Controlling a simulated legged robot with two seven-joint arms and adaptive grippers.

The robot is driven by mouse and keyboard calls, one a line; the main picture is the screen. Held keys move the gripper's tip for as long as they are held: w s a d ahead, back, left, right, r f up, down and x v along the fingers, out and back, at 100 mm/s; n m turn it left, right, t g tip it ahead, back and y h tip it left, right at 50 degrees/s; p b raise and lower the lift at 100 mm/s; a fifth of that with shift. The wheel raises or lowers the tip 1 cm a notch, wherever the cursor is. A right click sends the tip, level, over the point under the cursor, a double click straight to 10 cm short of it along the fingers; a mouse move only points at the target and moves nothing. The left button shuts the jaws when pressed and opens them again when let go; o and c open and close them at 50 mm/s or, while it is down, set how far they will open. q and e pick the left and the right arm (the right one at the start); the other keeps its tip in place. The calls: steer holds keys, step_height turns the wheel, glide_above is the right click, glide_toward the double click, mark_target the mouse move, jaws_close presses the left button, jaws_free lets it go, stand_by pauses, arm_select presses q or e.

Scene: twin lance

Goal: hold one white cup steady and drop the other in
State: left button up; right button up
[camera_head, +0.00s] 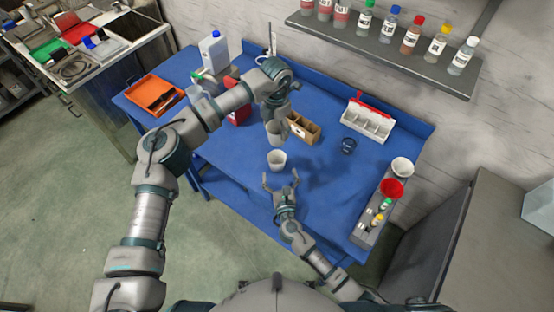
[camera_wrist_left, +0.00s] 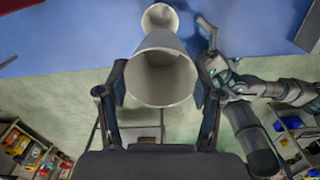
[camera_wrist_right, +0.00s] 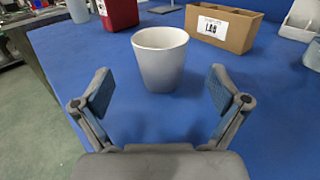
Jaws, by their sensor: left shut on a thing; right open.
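One white cup (camera_head: 277,160) stands upright on the blue table (camera_head: 225,155). My right gripper (camera_head: 281,180) is open just in front of it. In the right wrist view this cup (camera_wrist_right: 160,57) stands beyond the open fingers (camera_wrist_right: 158,92), apart from them. My left gripper (camera_head: 276,122) is shut on the other white cup (camera_head: 277,138) and holds it above and behind the standing cup. In the left wrist view the held cup (camera_wrist_left: 161,75) is between the fingers (camera_wrist_left: 160,88), with the standing cup (camera_wrist_left: 160,17) past its far side.
A brown divided box (camera_head: 303,128) stands right of the held cup. A grey tray (camera_head: 366,230) lies at the right edge. An orange tray (camera_head: 153,94) and white jug (camera_head: 214,50) are at left.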

mark_target(278, 166)
steer(key=w, duration=0.4)
steer(key=w+a, duration=0.1)
steer(key=w, duration=0.1)
steer(key=shift+w, duration=0.1)
steer(key=c, duration=1.2)
